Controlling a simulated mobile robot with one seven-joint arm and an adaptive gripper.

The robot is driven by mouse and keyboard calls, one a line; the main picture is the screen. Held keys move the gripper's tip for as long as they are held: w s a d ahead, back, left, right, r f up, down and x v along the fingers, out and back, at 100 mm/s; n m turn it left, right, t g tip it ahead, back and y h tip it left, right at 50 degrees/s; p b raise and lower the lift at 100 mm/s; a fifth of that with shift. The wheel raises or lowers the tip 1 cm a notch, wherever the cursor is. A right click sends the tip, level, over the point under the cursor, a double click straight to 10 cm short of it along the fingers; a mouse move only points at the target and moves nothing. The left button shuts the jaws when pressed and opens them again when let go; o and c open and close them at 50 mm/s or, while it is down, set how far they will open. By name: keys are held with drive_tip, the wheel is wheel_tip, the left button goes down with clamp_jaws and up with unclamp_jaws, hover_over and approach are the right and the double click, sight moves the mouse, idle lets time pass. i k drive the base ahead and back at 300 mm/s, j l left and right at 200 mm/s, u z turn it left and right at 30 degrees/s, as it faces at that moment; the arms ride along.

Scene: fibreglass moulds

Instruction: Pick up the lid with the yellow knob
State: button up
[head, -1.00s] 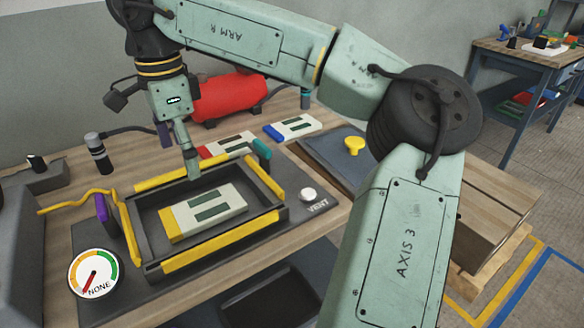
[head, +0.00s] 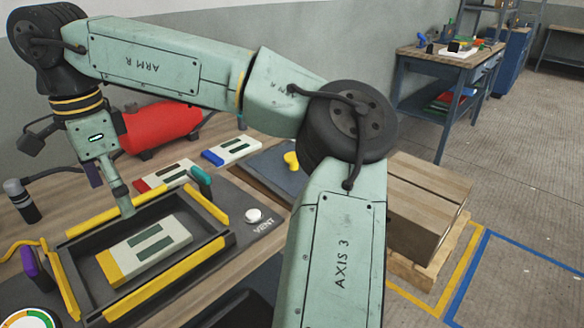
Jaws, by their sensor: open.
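The lid (head: 262,162) is a flat dark blue-grey plate lying on the bench, right of the black frame. Its yellow knob (head: 291,160) stands up beside my arm's elbow joint, which hides the lid's right part. My gripper (head: 126,208) is open and points down over the back edge of the black frame, well to the left of the lid. It appears to hold nothing. Its fingers look narrow from this angle.
The black frame (head: 75,275) with yellow bars holds a white and yellow block (head: 145,250). Two similar blocks, red-ended (head: 166,175) and blue-ended (head: 232,151), lie behind it. A red tank (head: 160,125) stands at the back. A white VENT knob (head: 253,215) sits between frame and lid.

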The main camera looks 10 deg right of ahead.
sight(276, 168)
drive_tip(key=i+l, duration=0.25)
drive_tip(key=l, duration=0.15)
drive_tip(key=i+l, duration=0.2)
drive_tip(key=l, duration=0.2)
drive_tip(key=i+l, duration=0.25)
drive_tip(key=l, duration=0.2)
drive_tip(key=i+l, duration=0.2)
drive_tip(key=l, duration=0.2)
